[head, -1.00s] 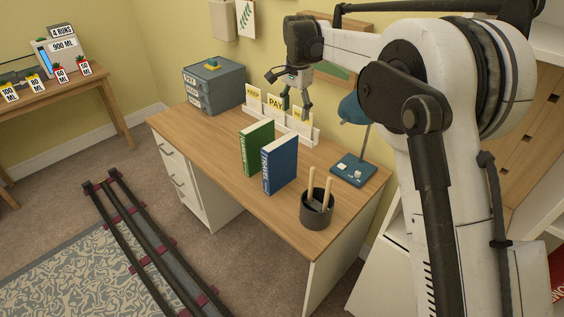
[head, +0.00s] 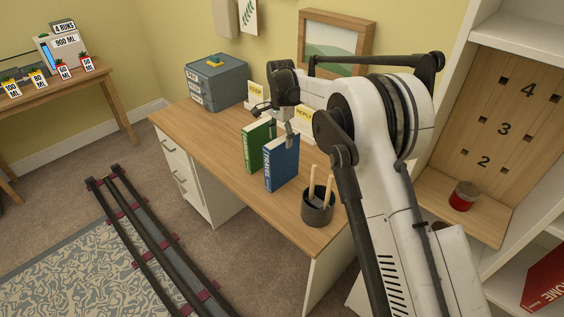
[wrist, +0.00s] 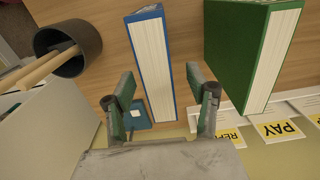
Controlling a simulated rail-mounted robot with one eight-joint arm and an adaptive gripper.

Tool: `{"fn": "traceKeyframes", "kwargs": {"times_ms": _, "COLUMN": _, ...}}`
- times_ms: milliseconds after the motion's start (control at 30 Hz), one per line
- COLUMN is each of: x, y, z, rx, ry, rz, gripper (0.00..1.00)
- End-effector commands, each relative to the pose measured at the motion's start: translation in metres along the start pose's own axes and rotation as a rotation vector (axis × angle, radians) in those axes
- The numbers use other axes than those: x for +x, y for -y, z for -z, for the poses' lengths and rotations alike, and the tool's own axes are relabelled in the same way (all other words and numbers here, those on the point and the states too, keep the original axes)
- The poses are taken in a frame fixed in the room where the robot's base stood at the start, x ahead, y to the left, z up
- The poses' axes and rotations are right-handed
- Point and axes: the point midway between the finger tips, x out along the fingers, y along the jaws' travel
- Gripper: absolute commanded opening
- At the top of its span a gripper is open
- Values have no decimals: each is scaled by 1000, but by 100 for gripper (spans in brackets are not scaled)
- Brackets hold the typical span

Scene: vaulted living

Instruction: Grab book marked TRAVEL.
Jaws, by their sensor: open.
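The blue book (head: 281,163) stands upright on the desk (head: 222,160). White spine lettering, small, seems to read TRAVEL. A green book (head: 257,146) stands beside it to the left, its spine lettering too small to read surely. My gripper (head: 274,121) is open and empty, above the books at their back side. In the wrist view my gripper (wrist: 161,80) has one finger on each side of the blue book (wrist: 153,62), with its white page edges between them. I cannot tell how far the fingertips are above the book. The green book (wrist: 240,50) is outside the right finger.
A dark pencil cup (head: 317,208) with wooden sticks stands right of the blue book. Note cards (head: 304,122) stand in a holder behind the books. A grey drawer box (head: 217,82) is at the desk's far left. A shelf with a red jar (head: 464,196) is at right.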

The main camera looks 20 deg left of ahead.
Motion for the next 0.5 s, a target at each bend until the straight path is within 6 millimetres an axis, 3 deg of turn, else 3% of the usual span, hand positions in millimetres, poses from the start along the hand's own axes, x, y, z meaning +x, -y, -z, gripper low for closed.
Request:
{"fn": "traceKeyframes", "kwargs": {"times_ms": 167, "x": 8, "y": -1, "z": 1, "rx": 0, "ry": 0, "rz": 0, "gripper": 52}}
{"fn": "traceKeyframes", "kwargs": {"times_ms": 500, "x": 50, "y": -3, "z": 2, "rx": 0, "ry": 0, "rz": 0, "gripper": 52}}
